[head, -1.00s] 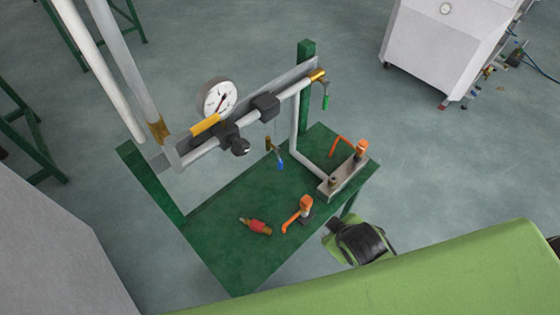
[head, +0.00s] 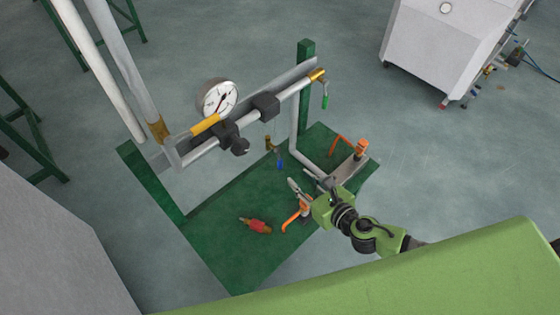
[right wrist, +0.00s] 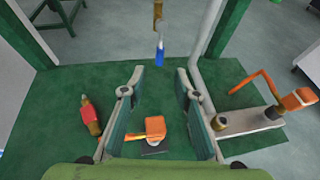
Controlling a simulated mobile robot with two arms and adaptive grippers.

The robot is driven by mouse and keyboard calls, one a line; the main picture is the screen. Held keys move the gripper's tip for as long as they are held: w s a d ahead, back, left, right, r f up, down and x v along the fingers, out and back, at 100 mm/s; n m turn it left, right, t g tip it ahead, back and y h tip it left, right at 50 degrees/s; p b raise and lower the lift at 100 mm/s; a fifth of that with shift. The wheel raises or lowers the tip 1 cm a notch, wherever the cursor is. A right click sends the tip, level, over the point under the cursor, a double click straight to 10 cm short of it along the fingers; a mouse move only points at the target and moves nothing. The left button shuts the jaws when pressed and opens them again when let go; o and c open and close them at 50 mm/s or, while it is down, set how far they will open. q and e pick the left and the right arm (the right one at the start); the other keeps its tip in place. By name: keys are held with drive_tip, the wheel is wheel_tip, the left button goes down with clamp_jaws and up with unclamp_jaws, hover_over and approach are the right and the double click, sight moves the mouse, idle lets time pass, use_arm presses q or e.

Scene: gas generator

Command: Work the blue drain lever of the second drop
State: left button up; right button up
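The blue drain lever (head: 280,164) hangs down from a small brass valve (head: 268,143) below the pipe run, above the green table. In the right wrist view the blue lever (right wrist: 159,56) shows just beyond the fingertips, near the middle. My right gripper (head: 300,182) is open and empty, with its two fingers spread apart. It is over the table, to the lower right of the blue lever, and does not appear to touch it. In the right wrist view the gripper (right wrist: 160,76) has free space between its fingers. My left gripper is not in view.
The green table (head: 225,205) carries a red-and-brass fitting (head: 257,225), an orange-handled valve (head: 292,222) partly behind my gripper, and a metal block with another orange handle (head: 341,145). A green lever (head: 325,101) hangs at the pipe's right end. A pressure gauge (head: 218,98) stands above the pipe.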

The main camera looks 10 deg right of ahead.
sight(280, 161)
drive_tip(key=x, duration=1.2)
drive_tip(key=shift+w+a+b, duration=0.15)
drive_tip(key=shift+w+b, duration=0.25)
clamp_jaws()
